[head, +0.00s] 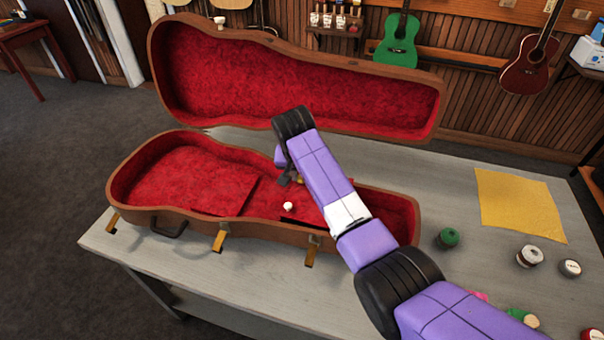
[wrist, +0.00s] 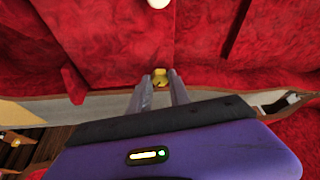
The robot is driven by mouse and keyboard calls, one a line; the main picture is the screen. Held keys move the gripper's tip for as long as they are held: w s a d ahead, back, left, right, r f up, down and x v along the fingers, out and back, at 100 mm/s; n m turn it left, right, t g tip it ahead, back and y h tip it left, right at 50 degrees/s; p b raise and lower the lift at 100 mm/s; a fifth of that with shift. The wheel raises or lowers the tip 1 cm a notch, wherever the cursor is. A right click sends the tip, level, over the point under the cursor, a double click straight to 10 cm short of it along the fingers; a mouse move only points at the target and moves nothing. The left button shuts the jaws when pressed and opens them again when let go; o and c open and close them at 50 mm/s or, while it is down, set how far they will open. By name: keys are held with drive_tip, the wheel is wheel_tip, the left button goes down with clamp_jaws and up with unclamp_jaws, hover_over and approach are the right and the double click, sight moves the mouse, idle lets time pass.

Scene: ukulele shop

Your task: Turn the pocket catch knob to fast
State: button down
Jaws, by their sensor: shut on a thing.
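The brown ukulele case (head: 160,217) lies open on the table, lined in red plush, with its lid raised at the back. Inside is a red pocket with a small white knob (head: 288,207), which also shows at the top of the wrist view (wrist: 158,3). My gripper (head: 288,180) reaches down into the case behind that white knob. In the wrist view its two fingers are shut on a small yellow catch knob (wrist: 160,77) near the case's edge. Only the knob's end shows between the fingertips, and any markings around it are hidden.
Brass latches (head: 219,240) hang on the case's front. Ukuleles (head: 398,42) hang on the wall behind.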

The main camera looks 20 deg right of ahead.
drive_tip(key=m, duration=0.1)
drive_tip(key=m+h+b, duration=0.1)
drive_tip(key=shift+w+a+f+m+g, duration=0.1)
drive_tip(key=shift+w+a+m+g, duration=0.1)
drive_tip(key=shift+m+g, duration=0.15)
drive_tip(key=m+g+h+b, duration=0.1)
drive_tip(key=m+b, duration=0.2)
drive_tip(key=b, duration=0.1)
drive_tip(key=shift+w+f+m, duration=0.1)
drive_tip(key=shift+f+m, duration=0.05)
drive_tip(key=shift+m, duration=0.2)
drive_tip(key=m+b, duration=0.2)
drive_tip(key=b, duration=0.1)
drive_tip(key=shift+a+g, duration=0.1)
drive_tip(key=shift+g, duration=0.25)
drive_tip(key=m+b, duration=0.2)
drive_tip(key=b, duration=0.1)
drive_tip(key=shift+w+r+g+h, duration=0.1)
drive_tip(key=shift+r+g+h, duration=0.1)
drive_tip(key=shift+g+h, duration=0.15)
drive_tip(key=shift+m, duration=0.3)
drive_tip(key=c, duration=1.2)
unclamp_jaws()
drive_tip(key=shift+r, duration=0.15)
